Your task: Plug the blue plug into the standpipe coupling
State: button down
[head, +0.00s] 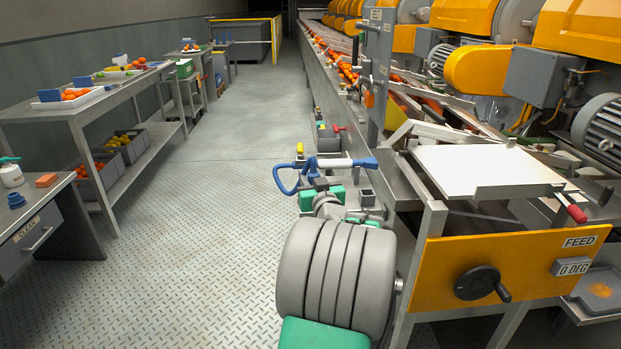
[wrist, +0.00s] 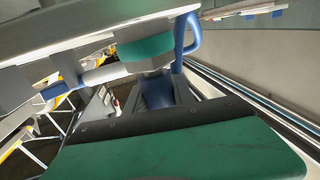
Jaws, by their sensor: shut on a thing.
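My gripper (head: 320,187) is at the standpipe on the left side of the machine, partly hidden behind my arm. In the wrist view its dark jaws (wrist: 180,92) are shut on a blue piece, which looks like the blue plug (wrist: 155,92). A blue hose (head: 284,181) loops out on the left; it also shows in the wrist view (wrist: 192,35). A white pipe (head: 336,162) with a blue lever (head: 365,163) runs just beyond the jaws. A green collar (wrist: 145,50) lies close to the plug. I cannot tell whether plug and coupling touch.
The orange feed panel (head: 515,258) with a black handwheel (head: 480,283) stands close on the right. A workbench (head: 75,114) with trays of fruit is at the left. A blue cap-like piece (head: 16,200) sits on the near left desk. The chequered floor (head: 200,220) between is clear.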

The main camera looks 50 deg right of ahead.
jog(key=shift+f+b, duration=0.3)
jog(key=shift+f, duration=0.05)
jog(key=c, duration=1)
grip_release()
jog(key=v, duration=0.7)
jog(key=shift+s+a, duration=0.25)
jog(key=shift+s, duration=0.1)
